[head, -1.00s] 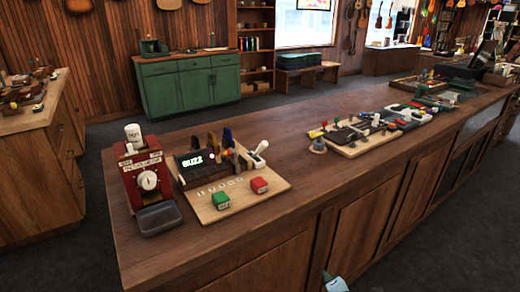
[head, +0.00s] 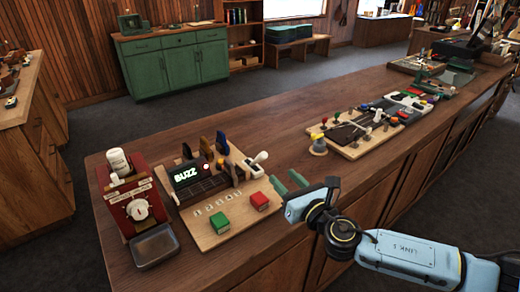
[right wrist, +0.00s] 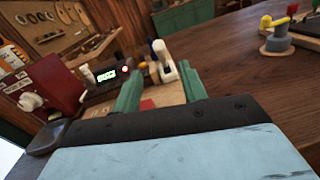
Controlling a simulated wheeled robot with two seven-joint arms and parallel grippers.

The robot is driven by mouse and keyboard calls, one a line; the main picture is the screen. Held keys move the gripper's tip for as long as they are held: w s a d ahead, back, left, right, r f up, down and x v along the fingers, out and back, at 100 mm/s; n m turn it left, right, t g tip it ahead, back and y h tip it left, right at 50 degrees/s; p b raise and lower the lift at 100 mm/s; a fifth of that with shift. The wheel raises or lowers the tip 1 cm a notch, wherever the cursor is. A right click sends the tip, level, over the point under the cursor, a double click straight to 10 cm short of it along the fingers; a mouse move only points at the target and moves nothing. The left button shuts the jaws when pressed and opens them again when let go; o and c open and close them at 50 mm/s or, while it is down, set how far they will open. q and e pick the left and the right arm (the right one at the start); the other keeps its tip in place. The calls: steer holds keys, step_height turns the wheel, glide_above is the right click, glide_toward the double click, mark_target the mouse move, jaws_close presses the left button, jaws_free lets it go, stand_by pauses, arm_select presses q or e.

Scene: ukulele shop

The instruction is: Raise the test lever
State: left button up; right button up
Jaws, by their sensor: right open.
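The white-handled lever (head: 255,161) stands on the right side of a light wooden board (head: 222,238) on the long counter. In the right wrist view the lever (right wrist: 164,56) shows beyond the fingers, roughly between them. I cannot read a label on it. My right gripper (head: 287,183) is open and empty, near the counter's front edge, to the right of and nearer than the lever, apart from it. Its green fingers also show in the right wrist view (right wrist: 160,90). My left gripper is not in view.
The board carries a BUZZ display (head: 187,174), a green block (head: 219,223), a red block (head: 260,201) and several dark upright pieces. A red device with a dial (head: 137,207) stands left. Another board of controls (head: 350,151) lies right; bare counter lies between.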

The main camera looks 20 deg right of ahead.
mark_target(263, 156)
steer(key=x, duration=1.1)
steer(key=shift+w+a, duration=0.2)
steer(key=shift+w, duration=0.15)
steer(key=shift+c, duration=0.2)
jaws_close()
